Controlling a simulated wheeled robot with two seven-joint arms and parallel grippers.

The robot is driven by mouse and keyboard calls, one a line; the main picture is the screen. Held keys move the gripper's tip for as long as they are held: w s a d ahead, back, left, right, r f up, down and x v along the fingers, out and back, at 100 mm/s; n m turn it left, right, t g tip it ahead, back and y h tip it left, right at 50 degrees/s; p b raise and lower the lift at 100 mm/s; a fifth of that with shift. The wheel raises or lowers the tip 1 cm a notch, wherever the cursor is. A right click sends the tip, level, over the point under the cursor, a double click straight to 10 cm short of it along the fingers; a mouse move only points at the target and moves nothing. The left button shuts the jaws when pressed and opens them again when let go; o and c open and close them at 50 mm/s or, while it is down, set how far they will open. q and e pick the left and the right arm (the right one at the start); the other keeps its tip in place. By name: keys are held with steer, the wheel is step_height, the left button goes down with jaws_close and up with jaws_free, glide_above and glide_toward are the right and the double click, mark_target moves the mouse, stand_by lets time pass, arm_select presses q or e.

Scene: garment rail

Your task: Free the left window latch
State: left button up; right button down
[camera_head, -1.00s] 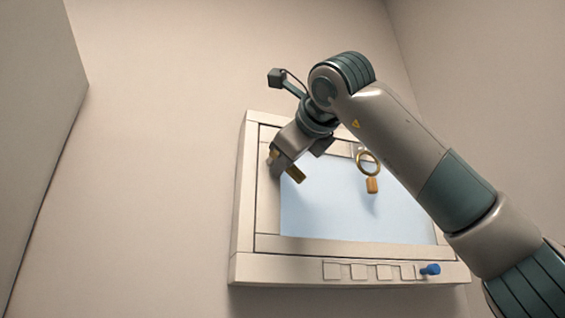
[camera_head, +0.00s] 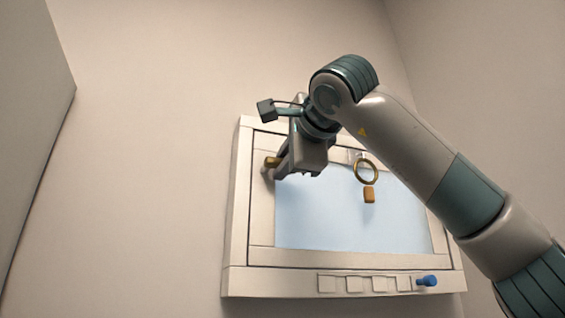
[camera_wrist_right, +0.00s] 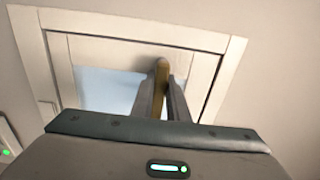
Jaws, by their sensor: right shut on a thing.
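The left window latch is a brass handle (camera_head: 272,161) at the upper left of the window frame. In the head view its left end shows and the rest is hidden behind my right gripper (camera_head: 285,172). In the right wrist view the brass handle (camera_wrist_right: 161,76) stands between the two fingers of my right gripper (camera_wrist_right: 161,88), which is shut on it. The window (camera_head: 240,210) is cream-framed with a pale blue pane. My left gripper is in neither view.
Below the pane is a sill with several square panels (camera_head: 353,284) and a blue knob (camera_head: 427,281). My right arm crosses the window's right side. Bare wall lies left.

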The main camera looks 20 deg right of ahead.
stand_by(0.4)
steer(key=c, duration=1.7)
jaws_free()
steer(key=shift+s, duration=0.1)
steer(key=shift+s+f+b, duration=0.1)
steer(key=shift+s+b, duration=0.3)
steer(key=shift+s, duration=0.05)
steer(key=s+b, duration=0.2)
steer(key=s, duration=0.3)
steer(key=s+b, duration=0.2)
steer(key=s, duration=0.4)
steer(key=s+a+b, duration=0.1)
steer(key=s+b, duration=0.1)
steer(key=s, duration=0.3)
steer(key=shift+s+a, duration=0.1)
steer(key=shift+s, duration=0.1)
steer(key=shift+w, duration=0.1)
